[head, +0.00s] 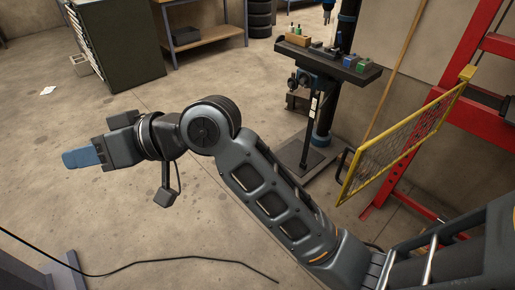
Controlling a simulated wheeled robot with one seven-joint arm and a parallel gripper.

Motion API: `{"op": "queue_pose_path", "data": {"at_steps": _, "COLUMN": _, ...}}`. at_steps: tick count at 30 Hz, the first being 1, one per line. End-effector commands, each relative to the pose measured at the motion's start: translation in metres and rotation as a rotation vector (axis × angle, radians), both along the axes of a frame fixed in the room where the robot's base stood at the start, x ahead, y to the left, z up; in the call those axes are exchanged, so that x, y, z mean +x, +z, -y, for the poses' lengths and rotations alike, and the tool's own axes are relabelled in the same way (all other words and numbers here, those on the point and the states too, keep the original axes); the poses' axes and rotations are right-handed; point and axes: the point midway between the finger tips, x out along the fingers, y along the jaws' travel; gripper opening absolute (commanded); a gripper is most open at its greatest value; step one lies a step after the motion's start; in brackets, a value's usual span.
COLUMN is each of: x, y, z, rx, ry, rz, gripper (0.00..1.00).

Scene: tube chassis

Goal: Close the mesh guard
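The mesh guard (400,145) is a yellow-framed panel of grey wire mesh at the right in the head view. It stands swung out from the red upright frame (450,110), with its near end out over the floor. A dark loop, perhaps a handle, shows at its near lower edge. My gripper (82,158), with blue fingers, is at the far left over bare floor, well apart from the guard. My arm lies between them. The fingers are seen from the side and look close together; whether a gap is between them does not show.
A dark stand with a tool tray (328,60) is just left of the guard. A wooden pole (395,70) leans at the wall behind. A green cabinet (115,45) and a workbench (205,40) are at the back left. A black cable (140,268) lies on the floor in front; the middle floor is clear.

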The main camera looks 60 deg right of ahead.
Motion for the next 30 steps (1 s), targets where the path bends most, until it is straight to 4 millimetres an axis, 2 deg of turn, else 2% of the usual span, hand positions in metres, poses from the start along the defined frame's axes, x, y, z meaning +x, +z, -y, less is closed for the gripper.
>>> {"op": "queue_pose_path", "data": {"at_steps": 1, "x": 0.004, "y": -0.004, "z": 0.014, "rx": -0.063, "ry": 0.027, "rz": -0.024, "gripper": 0.38}}
{"op": "queue_pose_path", "data": {"at_steps": 3, "x": 0.003, "y": -0.014, "z": 0.029, "rx": -0.144, "ry": 0.072, "rz": -0.079, "gripper": 0.38}}
{"op": "queue_pose_path", "data": {"at_steps": 7, "x": -0.007, "y": -0.04, "z": 0.068, "rx": -0.305, "ry": 0.141, "rz": -0.212, "gripper": 0.38}}
{"op": "queue_pose_path", "data": {"at_steps": 11, "x": -0.029, "y": -0.07, "z": 0.122, "rx": -0.466, "ry": 0.186, "rz": -0.384, "gripper": 0.38}}
{"op": "queue_pose_path", "data": {"at_steps": 14, "x": -0.053, "y": -0.092, "z": 0.168, "rx": -0.573, "ry": 0.206, "rz": -0.532, "gripper": 0.38}}
{"op": "queue_pose_path", "data": {"at_steps": 17, "x": -0.086, "y": -0.109, "z": 0.219, "rx": -0.672, "ry": 0.216, "rz": -0.697, "gripper": 0.38}}
{"op": "queue_pose_path", "data": {"at_steps": 19, "x": -0.116, "y": -0.119, "z": 0.259, "rx": -0.735, "ry": 0.218, "rz": -0.83, "gripper": 0.38}}
{"op": "queue_pose_path", "data": {"at_steps": 21, "x": -0.148, "y": -0.125, "z": 0.297, "rx": -0.788, "ry": 0.217, "rz": -0.966, "gripper": 0.38}}
{"op": "queue_pose_path", "data": {"at_steps": 24, "x": -0.193, "y": -0.128, "z": 0.343, "rx": -0.84, "ry": 0.212, "rz": -1.14, "gripper": 0.38}}
{"op": "queue_pose_path", "data": {"at_steps": 27, "x": -0.229, "y": -0.125, "z": 0.374, "rx": -0.866, "ry": 0.208, "rz": -1.277, "gripper": 0.38}}
{"op": "queue_pose_path", "data": {"at_steps": 30, "x": -0.253, "y": -0.122, "z": 0.393, "rx": -0.879, "ry": 0.205, "rz": -1.363, "gripper": 0.38}}
